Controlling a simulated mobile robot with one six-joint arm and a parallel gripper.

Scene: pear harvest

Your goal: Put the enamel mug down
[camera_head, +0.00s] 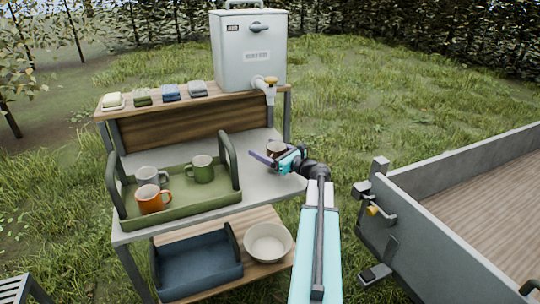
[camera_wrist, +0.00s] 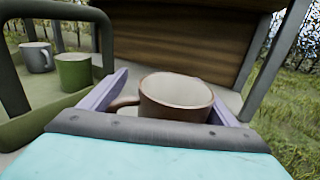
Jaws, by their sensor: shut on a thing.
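The brown enamel mug (camera_head: 276,147), with a pale inside, is at the right end of the grey bench top (camera_head: 262,181). In the wrist view the mug (camera_wrist: 176,102) is upright between the two purple fingers of my gripper (camera_wrist: 164,100), its handle to the left. It looks empty. My gripper (camera_head: 275,156) is shut on it. The mug's base is hidden, so I cannot tell whether it touches the bench top.
A green tray (camera_head: 193,206) with grey, green and orange mugs stands left of my gripper. A white water container (camera_head: 248,55) with a tap (camera_head: 265,82) is behind. A bowl (camera_head: 268,243) and blue tray (camera_head: 198,264) are on the lower shelf. A trailer (camera_head: 440,262) stands right.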

